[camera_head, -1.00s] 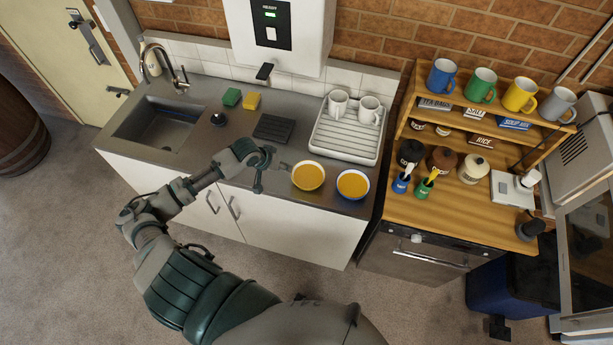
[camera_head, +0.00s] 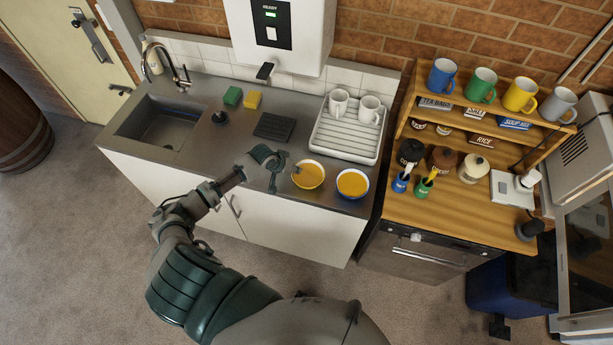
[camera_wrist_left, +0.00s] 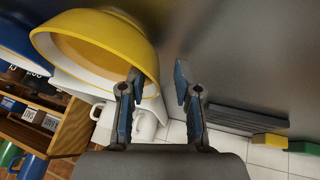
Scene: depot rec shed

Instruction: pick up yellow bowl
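The yellow bowl (camera_head: 309,177) stands near the counter's front edge with orange contents. In the left wrist view the yellow bowl (camera_wrist_left: 115,32) fills the upper left. My left gripper (camera_head: 285,177) is at the bowl's left side, fingers apart and empty. In the wrist view its fingers (camera_wrist_left: 158,75) are spread; one overlaps the bowl's rim and the other is outside it. I cannot tell whether either touches the bowl. My right gripper is not in view.
A blue bowl (camera_head: 353,184) stands close to the right of the yellow one. A white drying rack (camera_head: 345,140) with white mugs is behind. A dark ridged mat (camera_head: 273,127) and green and yellow sponges are to the back left. The sink is farther left.

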